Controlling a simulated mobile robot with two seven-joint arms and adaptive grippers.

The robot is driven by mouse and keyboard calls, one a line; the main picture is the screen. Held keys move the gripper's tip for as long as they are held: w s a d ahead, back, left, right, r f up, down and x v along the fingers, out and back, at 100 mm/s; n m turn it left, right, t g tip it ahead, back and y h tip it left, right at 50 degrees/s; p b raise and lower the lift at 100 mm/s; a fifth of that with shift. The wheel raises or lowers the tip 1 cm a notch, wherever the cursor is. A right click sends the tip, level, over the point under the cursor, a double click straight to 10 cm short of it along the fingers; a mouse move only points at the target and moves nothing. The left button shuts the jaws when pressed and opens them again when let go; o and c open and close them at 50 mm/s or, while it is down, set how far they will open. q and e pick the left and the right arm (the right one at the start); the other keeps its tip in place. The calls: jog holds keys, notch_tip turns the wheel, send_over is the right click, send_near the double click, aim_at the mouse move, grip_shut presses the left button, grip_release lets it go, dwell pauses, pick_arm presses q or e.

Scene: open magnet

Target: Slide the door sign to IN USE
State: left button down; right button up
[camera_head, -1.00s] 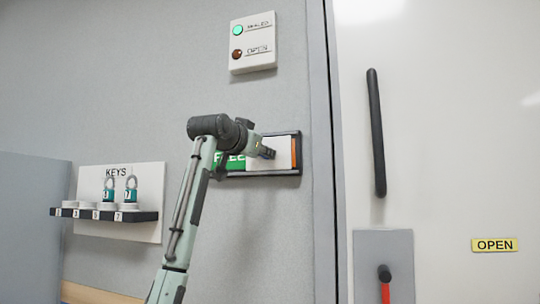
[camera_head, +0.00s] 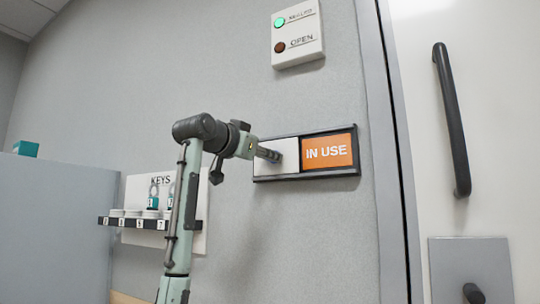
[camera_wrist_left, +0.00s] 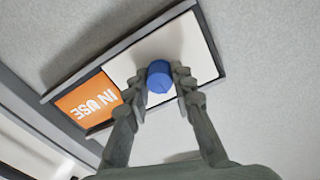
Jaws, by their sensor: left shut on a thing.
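The door sign (camera_head: 305,178) is a dark-framed slider on the grey wall. Its right half shows an orange IN USE panel (camera_head: 328,152), and a white sliding cover (camera_head: 283,148) lies over the left half. In the left wrist view, a blue knob (camera_wrist_left: 160,76) stands on the white cover (camera_wrist_left: 198,50), and the IN USE panel (camera_wrist_left: 88,101) is uncovered beside it. My left gripper (camera_head: 272,155) is at the cover; its fingers are shut on the blue knob, one on each side, in the wrist view. No green FREE panel is visible. My right gripper is not in view.
An indicator box (camera_head: 298,34) above the sign has its green lamp lit. A key board (camera_head: 155,205) with a dark shelf is at the left. The door with a black handle (camera_head: 452,120) and a grey plate (camera_head: 470,270) is at the right.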

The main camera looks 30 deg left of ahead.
pick_arm(q)
jog(key=c, duration=1.3)
grip_release()
jog(key=shift+s+a, duration=0.1)
jog(key=shift+a, duration=0.25)
jog(key=s, duration=1.2)
jog(key=shift+a, duration=0.25)
